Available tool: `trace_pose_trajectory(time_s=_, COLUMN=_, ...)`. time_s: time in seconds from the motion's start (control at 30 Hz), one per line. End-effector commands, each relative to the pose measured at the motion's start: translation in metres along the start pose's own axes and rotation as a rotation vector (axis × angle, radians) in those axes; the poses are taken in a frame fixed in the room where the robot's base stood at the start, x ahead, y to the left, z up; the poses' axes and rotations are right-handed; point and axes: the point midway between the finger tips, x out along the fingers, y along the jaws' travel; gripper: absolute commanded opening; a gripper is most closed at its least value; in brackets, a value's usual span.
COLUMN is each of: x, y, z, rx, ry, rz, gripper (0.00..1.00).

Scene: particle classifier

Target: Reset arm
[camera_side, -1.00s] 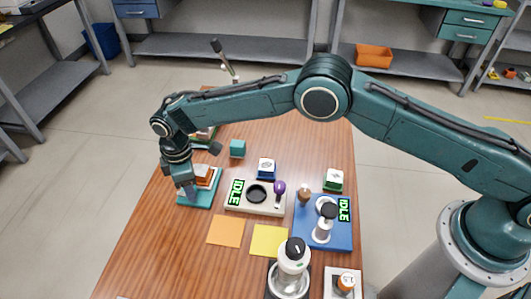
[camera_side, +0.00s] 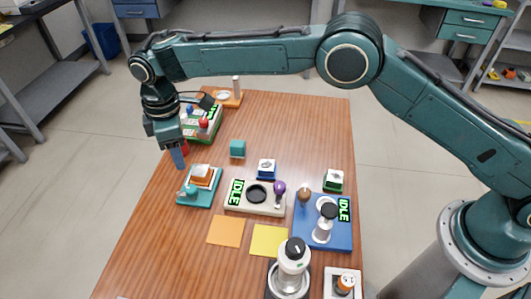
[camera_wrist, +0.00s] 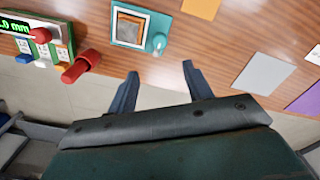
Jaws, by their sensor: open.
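My arm reaches across the wooden table from the right. My gripper (camera_side: 178,158) hangs above the table's left edge, near the green device and the teal tray. In the wrist view its two blue fingers (camera_wrist: 158,88) stand wide apart with nothing between them. The fingers are over the table's edge and the floor. The teal tray (camera_side: 190,199) holds an orange and white block (camera_side: 202,175) and a teal knob. It also shows in the wrist view (camera_wrist: 121,35), apart from the fingers.
A green device (camera_side: 214,122) with a red knob stands behind my gripper. Orange (camera_side: 226,231) and yellow (camera_side: 269,240) squares lie in front. The back right of the table is clear.

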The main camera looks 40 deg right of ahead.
Motion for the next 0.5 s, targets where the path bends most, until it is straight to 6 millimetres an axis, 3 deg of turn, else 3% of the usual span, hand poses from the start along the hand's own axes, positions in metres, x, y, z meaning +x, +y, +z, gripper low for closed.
trace_pose_trajectory(time_s=0.33, x=-0.001, y=0.000, z=0.001, rx=0.002, ry=0.001, rz=0.001, gripper=0.51)
trace_pose_trajectory(time_s=0.5, x=-0.013, y=0.004, z=0.007, rx=0.023, ry=0.009, rz=0.007, gripper=0.51)
